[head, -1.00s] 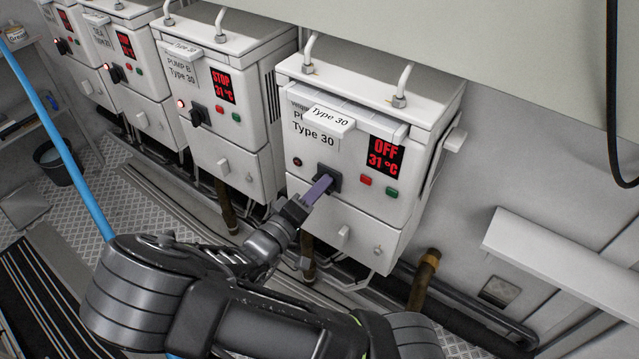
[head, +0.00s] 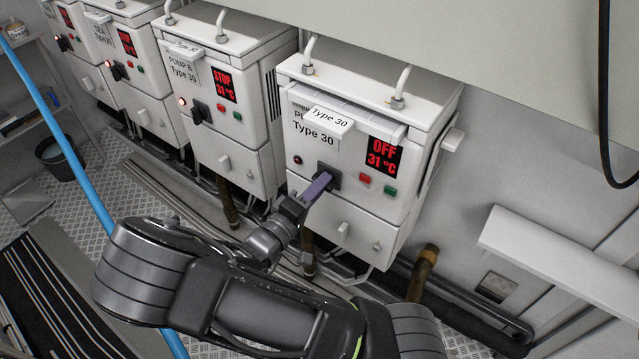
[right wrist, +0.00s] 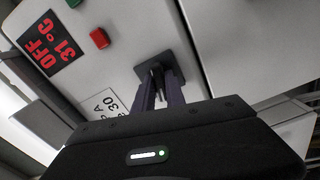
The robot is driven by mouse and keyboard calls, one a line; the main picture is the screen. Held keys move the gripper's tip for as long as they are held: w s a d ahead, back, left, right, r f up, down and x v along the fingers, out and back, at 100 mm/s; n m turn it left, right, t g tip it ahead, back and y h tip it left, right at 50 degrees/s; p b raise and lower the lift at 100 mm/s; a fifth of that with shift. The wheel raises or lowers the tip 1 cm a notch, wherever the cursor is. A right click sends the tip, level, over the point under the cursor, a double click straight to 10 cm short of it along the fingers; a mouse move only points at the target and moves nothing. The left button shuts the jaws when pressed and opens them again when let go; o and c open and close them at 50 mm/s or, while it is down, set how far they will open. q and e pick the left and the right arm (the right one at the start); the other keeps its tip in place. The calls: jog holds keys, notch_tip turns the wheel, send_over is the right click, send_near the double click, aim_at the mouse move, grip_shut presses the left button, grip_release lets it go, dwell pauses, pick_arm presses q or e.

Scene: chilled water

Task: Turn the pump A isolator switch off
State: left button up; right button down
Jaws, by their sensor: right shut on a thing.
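The nearest white cabinet (head: 352,226) has a "Type 30" plate and a red display (head: 384,153) reading "OFF 31 °C". My left gripper is not in view.
A red button (head: 364,179) and a green button (head: 390,192) sit right of the switch. The pump B cabinet (head: 232,163) stands to the left, showing "STOP 31 °C" with a lit red lamp. More cabinets stand beyond. Pipes (head: 424,275) run below. A blue hose (head: 60,135) crosses the left.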

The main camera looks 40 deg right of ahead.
jog(key=shift+n+p, duration=1.4)
jog(key=c, duration=1.5)
grip_release()
jog(key=shift+a, duration=0.2)
jog(key=p+v, duration=0.1)
jog(key=v, duration=0.3)
jog(key=shift+s+a, duration=0.1)
jog(key=shift+a, duration=0.25)
